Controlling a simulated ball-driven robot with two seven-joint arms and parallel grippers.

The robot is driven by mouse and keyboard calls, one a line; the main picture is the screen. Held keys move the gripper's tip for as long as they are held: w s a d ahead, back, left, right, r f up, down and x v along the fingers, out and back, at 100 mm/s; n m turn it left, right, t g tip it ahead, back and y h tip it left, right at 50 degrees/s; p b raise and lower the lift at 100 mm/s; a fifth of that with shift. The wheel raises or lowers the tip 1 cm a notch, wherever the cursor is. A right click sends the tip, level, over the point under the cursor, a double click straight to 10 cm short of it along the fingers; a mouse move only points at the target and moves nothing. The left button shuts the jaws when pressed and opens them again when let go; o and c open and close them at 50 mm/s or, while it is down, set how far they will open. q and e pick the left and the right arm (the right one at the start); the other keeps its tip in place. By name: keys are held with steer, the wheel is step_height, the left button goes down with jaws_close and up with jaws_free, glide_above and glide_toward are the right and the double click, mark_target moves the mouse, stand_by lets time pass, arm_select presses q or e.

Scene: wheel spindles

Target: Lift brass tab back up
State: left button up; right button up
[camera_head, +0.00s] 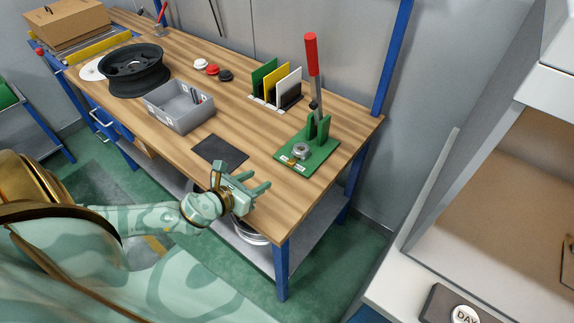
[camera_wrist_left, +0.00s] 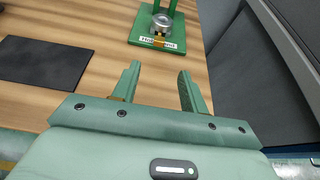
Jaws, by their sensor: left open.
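The brass tab (camera_head: 291,161) is a small piece at the front of a green fixture base (camera_head: 318,160), between white labels. It also shows in the left wrist view (camera_wrist_left: 158,42), just in front of a round silver spindle part (camera_wrist_left: 163,23). It is too small to tell whether it lies flat or is tilted. My left gripper (camera_head: 257,183) is open and empty near the table's front edge, short of the fixture. In the left wrist view its fingers (camera_wrist_left: 158,70) point toward the tab, apart from it. My right gripper is not in view.
The fixture has a lever with a red handle (camera_head: 311,55). A dark mat (camera_head: 219,152), a grey bin (camera_head: 180,108), a black wheel rim (camera_head: 134,68) and a rack of coloured plates (camera_head: 277,85) stand on the wooden table. Bare wood lies between mat and fixture.

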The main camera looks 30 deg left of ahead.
mark_target(290, 162)
arm_select(q)
steer(key=b+x, duration=0.3)
steer(key=x, duration=1.1)
steer(key=shift+w+f, duration=0.25)
